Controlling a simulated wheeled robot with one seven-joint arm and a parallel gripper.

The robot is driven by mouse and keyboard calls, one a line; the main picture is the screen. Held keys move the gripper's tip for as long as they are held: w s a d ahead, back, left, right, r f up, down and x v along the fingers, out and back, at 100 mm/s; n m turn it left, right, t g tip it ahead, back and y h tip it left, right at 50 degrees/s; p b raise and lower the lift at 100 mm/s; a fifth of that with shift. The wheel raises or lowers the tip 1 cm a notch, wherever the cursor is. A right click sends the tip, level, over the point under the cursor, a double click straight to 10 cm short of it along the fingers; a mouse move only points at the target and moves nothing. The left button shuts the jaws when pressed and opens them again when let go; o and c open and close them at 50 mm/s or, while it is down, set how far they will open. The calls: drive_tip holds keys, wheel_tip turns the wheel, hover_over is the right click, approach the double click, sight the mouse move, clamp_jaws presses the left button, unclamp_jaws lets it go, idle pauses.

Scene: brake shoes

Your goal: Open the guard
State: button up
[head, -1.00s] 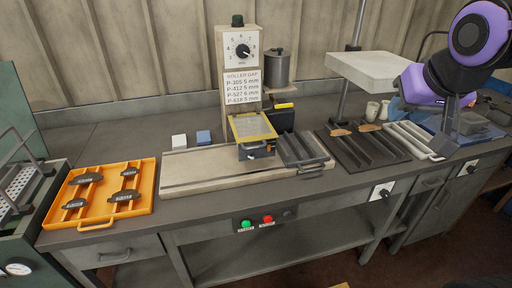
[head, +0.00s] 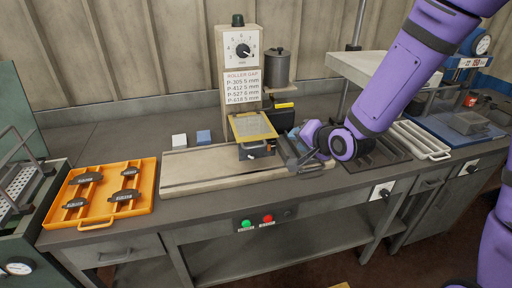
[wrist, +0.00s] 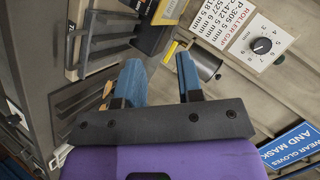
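The guard (head: 253,127) is a yellow-framed, see-through panel on the front of the roller machine, tilted over its dark block (head: 257,149). In the wrist view, a yellow-edged panel that looks like the guard (wrist: 168,10) is cut off by the top edge. My gripper (head: 293,138) is just right of the machine, above the dark ribbed tray (head: 305,160), apart from the guard. In the wrist view my gripper (wrist: 160,78) has its two blue fingers spread, with nothing between them.
A black box with a yellow top (head: 283,112) stands between guard and gripper. A grey canister (head: 277,68) is above it. The orange tray (head: 147,206) holds brake shoes at left. White and blue blocks (head: 203,137) sit behind the pale bed (head: 190,176).

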sight(257, 147)
drive_tip(key=a+f+m+t+y, duration=0.2)
drive_tip(key=a+f+m+y, duration=0.1)
drive_tip(key=a+f+m, duration=0.25)
drive_tip(key=x, duration=1)
drive_tip(key=shift+a+f, duration=0.3)
clamp_jaws()
